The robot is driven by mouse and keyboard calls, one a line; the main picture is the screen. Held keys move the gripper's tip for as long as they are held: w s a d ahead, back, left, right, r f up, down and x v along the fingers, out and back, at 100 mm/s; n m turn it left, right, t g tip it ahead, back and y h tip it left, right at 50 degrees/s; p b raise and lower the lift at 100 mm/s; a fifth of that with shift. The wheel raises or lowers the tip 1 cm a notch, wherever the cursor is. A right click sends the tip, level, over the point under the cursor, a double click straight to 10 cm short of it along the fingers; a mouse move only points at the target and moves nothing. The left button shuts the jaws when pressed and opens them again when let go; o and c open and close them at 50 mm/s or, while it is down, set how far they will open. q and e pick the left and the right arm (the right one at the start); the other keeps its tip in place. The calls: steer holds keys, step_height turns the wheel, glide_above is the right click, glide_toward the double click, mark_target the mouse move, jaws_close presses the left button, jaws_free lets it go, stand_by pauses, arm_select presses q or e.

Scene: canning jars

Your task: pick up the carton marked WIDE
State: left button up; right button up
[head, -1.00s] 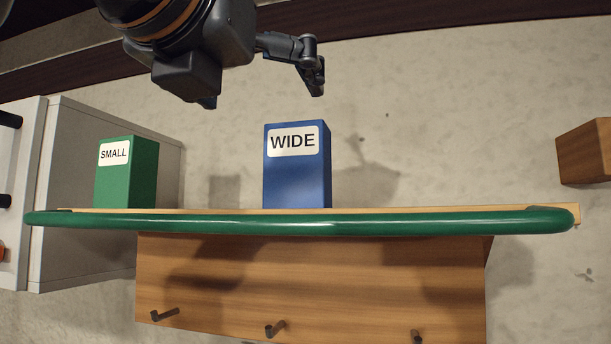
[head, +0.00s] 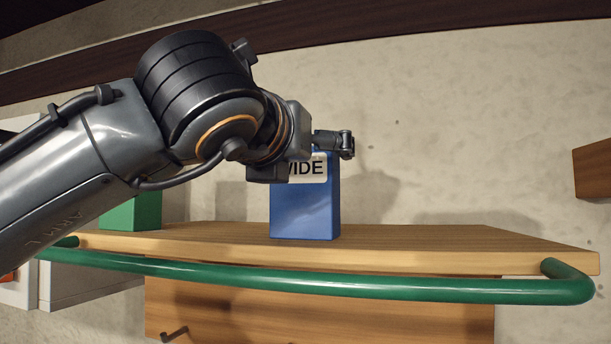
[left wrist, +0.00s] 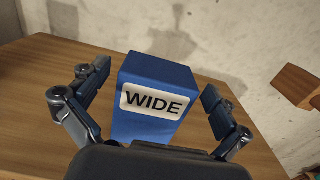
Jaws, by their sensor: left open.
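The blue carton marked WIDE (head: 305,208) stands upright on the wooden shelf. In the head view my left arm hides the top left of its label. In the left wrist view the carton (left wrist: 150,119) stands between the two spread fingers of my left gripper (left wrist: 152,100), with a gap on each side. My left gripper (head: 335,144) is open, at the height of the carton's upper part in the head view. My right gripper is in neither view.
The wooden shelf (head: 440,240) has a green rail (head: 330,287) along its front edge. A green carton (head: 147,212) stands at the left, mostly behind my arm. The shelf right of the blue carton is clear. A brown wooden block (head: 594,170) is at the far right.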

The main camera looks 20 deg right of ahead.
arm_select(q)
steer(key=shift+p+x, duration=0.4)
steer(key=shift+x, duration=0.7)
steer(key=shift+w+d, duration=0.1)
steer(key=shift+w, duration=0.05)
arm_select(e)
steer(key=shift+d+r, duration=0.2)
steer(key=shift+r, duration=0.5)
arm_select(q)
steer(key=c, duration=1.6)
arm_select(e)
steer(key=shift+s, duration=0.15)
arm_select(q)
steer(key=shift+r, duration=0.1)
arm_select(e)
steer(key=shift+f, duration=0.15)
